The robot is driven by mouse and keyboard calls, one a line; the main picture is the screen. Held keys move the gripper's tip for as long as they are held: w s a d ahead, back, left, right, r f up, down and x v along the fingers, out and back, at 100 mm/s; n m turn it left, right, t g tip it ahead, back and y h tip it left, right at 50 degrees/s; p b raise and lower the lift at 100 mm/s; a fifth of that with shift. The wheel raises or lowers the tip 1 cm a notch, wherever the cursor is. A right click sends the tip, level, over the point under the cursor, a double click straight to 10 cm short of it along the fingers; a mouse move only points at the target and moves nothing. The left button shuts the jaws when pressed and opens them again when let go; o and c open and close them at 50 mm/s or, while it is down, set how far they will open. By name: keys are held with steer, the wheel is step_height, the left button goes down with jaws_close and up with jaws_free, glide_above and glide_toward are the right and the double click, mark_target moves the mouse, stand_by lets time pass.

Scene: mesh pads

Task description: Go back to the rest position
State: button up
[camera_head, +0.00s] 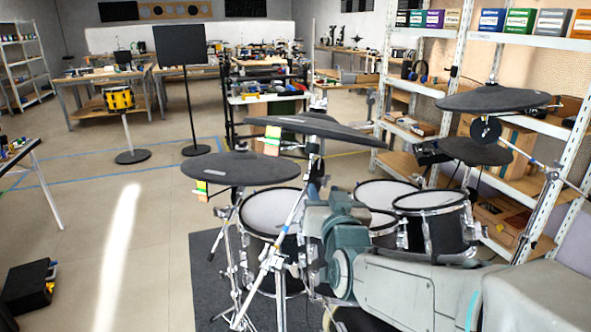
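My arm (395,285) reaches in from the lower right, in front of an electronic drum kit. Its grey-green joints (340,245) overlap the drums in the picture. I cannot make out my gripper's fingers among the arm and the stands. The kit has pale mesh pads, among them a left one (268,212) and a right one (430,200). Dark cymbal pads stand at the left (240,168), centre (315,127) and right (492,99). Small coloured tags hang at the left and centre cymbals. Whether my arm touches the kit cannot be told.
A dark mat (222,268) lies under the kit. Shelves (510,195) stand close on the right. A music stand (187,95), a yellow drum on a stand (119,98) and workbenches stand farther back. A black case (27,289) lies at lower left. Floor left of the mat is clear.

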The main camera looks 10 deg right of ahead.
steer(key=s+f+n+g+p, duration=0.1)
steer(key=s+f+g+p, duration=0.1)
steer(key=s+g+p, duration=1)
steer(key=s+g, duration=0.3)
steer(key=s, duration=0.4)
steer(key=shift+d+f+n, duration=0.25)
steer(key=shift+f+n, duration=0.05)
steer(key=shift+f, duration=0.05)
stand_by(2.5)
